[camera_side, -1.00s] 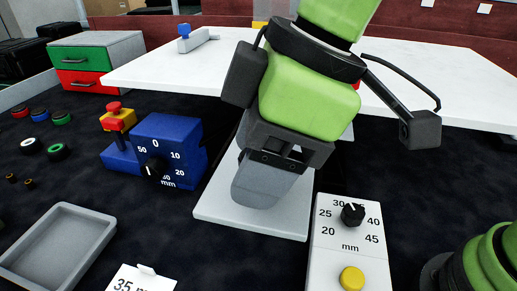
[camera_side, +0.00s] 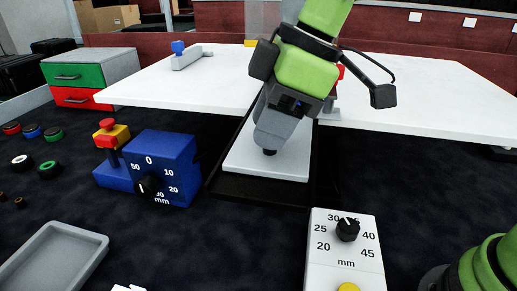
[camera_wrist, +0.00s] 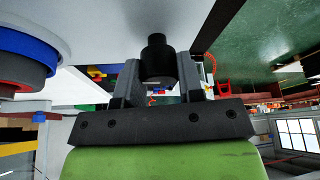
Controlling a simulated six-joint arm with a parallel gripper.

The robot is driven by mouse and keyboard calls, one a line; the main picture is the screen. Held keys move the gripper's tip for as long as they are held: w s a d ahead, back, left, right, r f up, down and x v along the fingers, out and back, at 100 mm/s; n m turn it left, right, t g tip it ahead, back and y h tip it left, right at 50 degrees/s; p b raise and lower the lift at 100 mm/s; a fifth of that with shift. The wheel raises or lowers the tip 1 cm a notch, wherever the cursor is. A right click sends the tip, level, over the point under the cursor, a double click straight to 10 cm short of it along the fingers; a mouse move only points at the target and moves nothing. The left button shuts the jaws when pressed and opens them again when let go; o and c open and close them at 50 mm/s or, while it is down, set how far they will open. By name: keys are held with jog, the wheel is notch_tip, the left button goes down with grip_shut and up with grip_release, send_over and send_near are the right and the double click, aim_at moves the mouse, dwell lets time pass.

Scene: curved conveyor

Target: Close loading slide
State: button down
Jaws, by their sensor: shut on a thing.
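The loading slide is a light grey plate (camera_side: 245,160) on a black rail (camera_side: 255,192) in the side view. Bare black rail shows in front of the plate, and the plate's back part is hidden behind my gripper. My gripper (camera_side: 270,143) is low over the plate, tilted, and shut on a small black knob (camera_side: 269,152) at the slide. In the wrist view the black knob (camera_wrist: 157,55) sits between the two fingers of my gripper (camera_wrist: 158,80).
A blue dial box (camera_side: 172,165) and a red-and-yellow button post (camera_side: 110,140) stand left of the rail. A white dial box (camera_side: 345,260) stands at front right. The white table (camera_side: 430,105) lies behind. A grey tray (camera_side: 55,260) is at front left.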

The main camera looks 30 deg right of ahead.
aim_at(295, 137)
jog(key=w+d, duration=0.2)
jog(key=shift+w+d, duration=0.25)
jog(key=shift+w, duration=0.05)
jog(key=c, duration=0.8)
grip_release()
jog(key=shift+o, duration=0.2)
jog(key=v, duration=0.7)
jog(key=shift+r, duration=0.25)
jog(key=shift+s+d, duration=0.1)
jog(key=shift+s, duration=0.05)
